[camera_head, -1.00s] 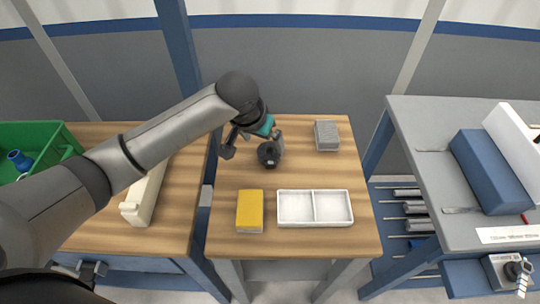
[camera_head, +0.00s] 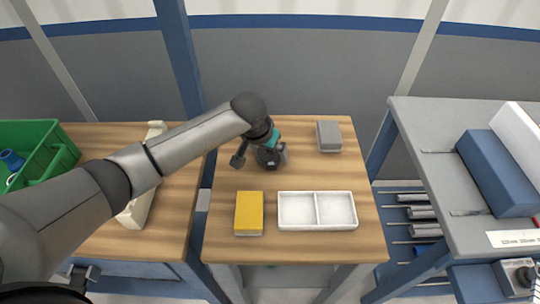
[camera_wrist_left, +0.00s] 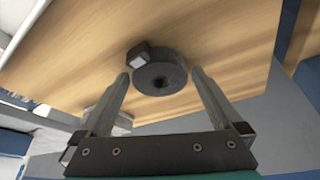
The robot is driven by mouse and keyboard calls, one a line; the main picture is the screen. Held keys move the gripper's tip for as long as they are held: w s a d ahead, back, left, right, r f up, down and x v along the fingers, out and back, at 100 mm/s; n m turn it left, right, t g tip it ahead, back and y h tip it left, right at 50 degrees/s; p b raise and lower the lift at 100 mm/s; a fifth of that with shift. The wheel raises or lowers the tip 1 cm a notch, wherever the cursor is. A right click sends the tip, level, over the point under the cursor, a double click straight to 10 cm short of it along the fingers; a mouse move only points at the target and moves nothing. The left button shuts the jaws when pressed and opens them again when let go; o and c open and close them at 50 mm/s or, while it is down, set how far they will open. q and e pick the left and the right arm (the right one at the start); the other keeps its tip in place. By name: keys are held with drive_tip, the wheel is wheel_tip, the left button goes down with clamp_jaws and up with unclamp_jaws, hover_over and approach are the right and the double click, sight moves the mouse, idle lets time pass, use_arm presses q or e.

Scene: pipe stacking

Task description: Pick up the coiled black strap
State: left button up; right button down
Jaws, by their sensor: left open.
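The coiled black strap (camera_head: 269,160) lies on the wooden table, with my left gripper (camera_head: 262,157) right over it and partly hiding it. In the left wrist view the strap (camera_wrist_left: 162,77) is a dark round coil with a small hole and a buckle-like block (camera_wrist_left: 138,57) at its side. My left gripper (camera_wrist_left: 160,82) is open there. Its fingers stand on either side of the coil, which shows between and just beyond their tips. I cannot tell whether they touch it. My right gripper is not in view.
On the same table (camera_head: 235,180) are a grey block (camera_head: 328,135), a yellow block (camera_head: 249,212) and a white two-part tray (camera_head: 316,228). A green bin (camera_head: 50,165) stands on the left table. A grey bench (camera_head: 440,170) holds a long blue block (camera_head: 494,172).

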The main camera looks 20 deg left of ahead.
use_arm(q)
drive_tip(key=c, duration=1.2)
drive_tip(key=shift+r, duration=0.1)
